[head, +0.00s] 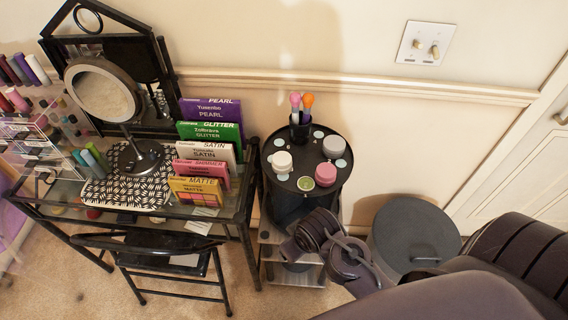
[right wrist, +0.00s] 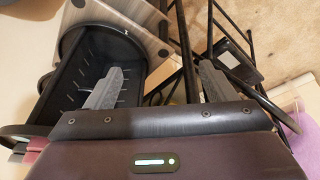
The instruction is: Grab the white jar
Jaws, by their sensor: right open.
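The white jar (head: 282,161) stands upright on the left part of a round black tray (head: 303,200). My right gripper (head: 290,247) is in front of and below the tray, with its arm coming in from the right. It is apart from the jar. In the right wrist view the two grey fingers (right wrist: 158,85) are spread with nothing held between them. The white jar cannot be made out in that view. My left gripper is not in view.
The tray also holds a pink jar (head: 325,174), a grey jar (head: 333,147), a green-lidded jar (head: 305,183) and a brush cup (head: 299,130). Left is a glass table with palettes (head: 203,170) and a mirror (head: 103,92). A grey bin (head: 415,230) stands right.

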